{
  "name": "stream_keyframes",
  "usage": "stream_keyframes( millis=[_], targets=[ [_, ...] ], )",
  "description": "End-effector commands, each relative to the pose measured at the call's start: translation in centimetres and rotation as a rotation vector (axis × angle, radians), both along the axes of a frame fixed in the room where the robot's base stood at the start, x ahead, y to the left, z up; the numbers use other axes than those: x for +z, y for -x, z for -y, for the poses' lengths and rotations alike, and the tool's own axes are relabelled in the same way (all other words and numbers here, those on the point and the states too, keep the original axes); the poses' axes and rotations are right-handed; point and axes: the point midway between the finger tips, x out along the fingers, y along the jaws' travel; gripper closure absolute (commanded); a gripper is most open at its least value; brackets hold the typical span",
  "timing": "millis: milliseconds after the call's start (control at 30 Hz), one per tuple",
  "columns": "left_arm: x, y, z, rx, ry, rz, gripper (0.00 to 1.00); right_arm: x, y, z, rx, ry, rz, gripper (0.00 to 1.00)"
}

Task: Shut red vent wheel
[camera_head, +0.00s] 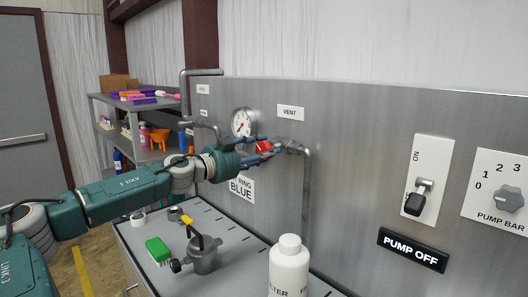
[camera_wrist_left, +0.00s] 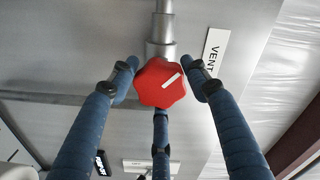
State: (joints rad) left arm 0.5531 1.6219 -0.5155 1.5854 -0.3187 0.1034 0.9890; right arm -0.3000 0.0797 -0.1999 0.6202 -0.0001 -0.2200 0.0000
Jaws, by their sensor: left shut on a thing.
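The red vent wheel (camera_wrist_left: 160,84) sits on a metal pipe in the left wrist view, with a white line mark on its face. It also shows in the head view (camera_head: 265,146), partly hidden by my left gripper, just below the VENT label (camera_head: 290,113). My left gripper (camera_head: 270,152) reaches in from the left, shut on the wheel. In the left wrist view its blue fingers stand around the wheel, one at each side and one below. My right gripper is not in view.
A pressure gauge (camera_head: 241,123) is close above my left gripper. Below stand a grey pot (camera_head: 203,255), a green sponge (camera_head: 158,250) and a white bottle (camera_head: 289,268) on the bench. A bent pipe (camera_head: 306,190) runs down right of the wheel. A black-handled switch (camera_head: 418,198) is on the right.

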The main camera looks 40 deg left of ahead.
Motion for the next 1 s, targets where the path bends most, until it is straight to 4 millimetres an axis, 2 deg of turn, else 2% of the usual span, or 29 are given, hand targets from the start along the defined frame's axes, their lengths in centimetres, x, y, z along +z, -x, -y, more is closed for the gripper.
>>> stream_keyframes(
  millis=[33,600,1000],
  targets=[
    [-0.92,-0.03,0.07,-0.004,-0.045,-0.01,0.79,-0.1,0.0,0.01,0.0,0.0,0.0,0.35],
    [-0.6,-0.04,-0.07,-0.003,-0.575,0.039,0.79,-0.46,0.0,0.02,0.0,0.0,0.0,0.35],
    [-0.27,-0.02,-0.16,-0.001,-0.823,0.063,0.79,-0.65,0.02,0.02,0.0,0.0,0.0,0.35]
  ],
)
